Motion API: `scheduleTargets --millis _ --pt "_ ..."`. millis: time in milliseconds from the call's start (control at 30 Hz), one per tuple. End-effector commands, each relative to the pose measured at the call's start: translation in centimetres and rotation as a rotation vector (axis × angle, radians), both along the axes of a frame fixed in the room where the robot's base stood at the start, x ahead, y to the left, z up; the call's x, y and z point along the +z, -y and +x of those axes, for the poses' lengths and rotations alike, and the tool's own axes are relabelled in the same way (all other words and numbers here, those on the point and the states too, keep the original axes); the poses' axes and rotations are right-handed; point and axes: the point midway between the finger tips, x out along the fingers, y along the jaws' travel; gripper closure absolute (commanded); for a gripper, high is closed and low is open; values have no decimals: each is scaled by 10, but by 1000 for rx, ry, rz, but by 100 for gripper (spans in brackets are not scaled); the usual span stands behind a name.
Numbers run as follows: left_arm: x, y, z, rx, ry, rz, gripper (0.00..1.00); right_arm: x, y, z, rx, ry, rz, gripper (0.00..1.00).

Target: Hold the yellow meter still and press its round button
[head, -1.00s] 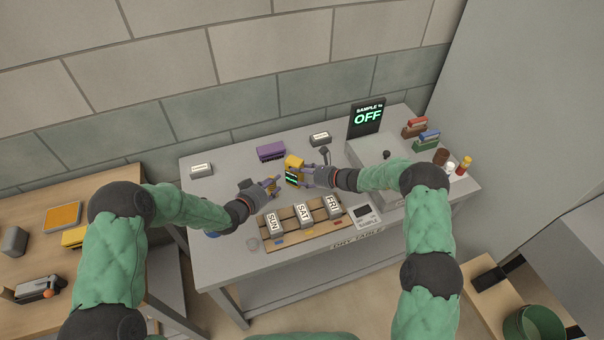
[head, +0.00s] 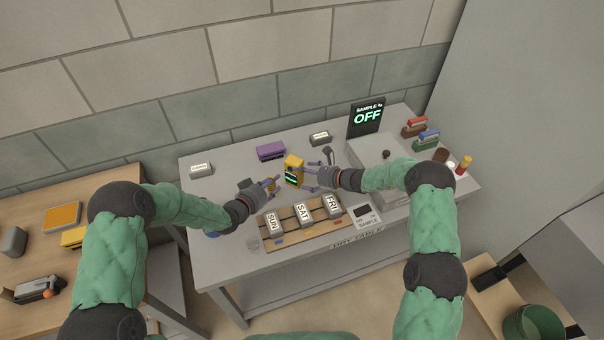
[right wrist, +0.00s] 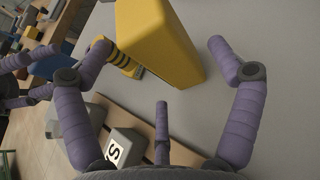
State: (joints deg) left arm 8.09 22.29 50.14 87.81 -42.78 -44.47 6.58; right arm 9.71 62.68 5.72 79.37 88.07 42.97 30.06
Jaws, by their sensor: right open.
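The yellow meter (head: 293,165) stands on the grey table between my two grippers, its dark face with green display lines toward the head camera. I cannot make out its round button. My right gripper (head: 308,179) is open just right of the meter. In the right wrist view, the meter's yellow body (right wrist: 160,40) lies between the spread purple fingers, with grey table visible on the right side. My left gripper (head: 272,183) is close on the meter's left, around a small yellow-orange bit; whether it grips anything is unclear. A yellow black-striped piece (right wrist: 123,60) shows beside the left-hand finger.
A rack with SUN, SAT and FRI blocks (head: 304,214) stands in front of the meter. A purple box (head: 271,151) is behind it. A sign reading OFF (head: 367,117) and a grey box are at the right.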

Motion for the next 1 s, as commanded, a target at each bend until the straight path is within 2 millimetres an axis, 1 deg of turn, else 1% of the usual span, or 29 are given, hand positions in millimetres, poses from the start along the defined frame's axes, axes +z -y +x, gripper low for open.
scheduleTargets --millis 33,300,500,700,1000 --pt "0 0 0 0 0 0 61 5 8 -3 -3 2 0 9" --pt "0 0 0 0 0 0 61 24 50 -29 -4 -1 0 9" --pt "0 0 0 0 0 0 61 35 73 -44 -3 -1 0 9" --pt "0 0 0 0 0 0 61 39 82 -51 -1 -2 1 9" --pt "0 0 0 0 0 0 61 40 83 -51 0 -2 1 9"
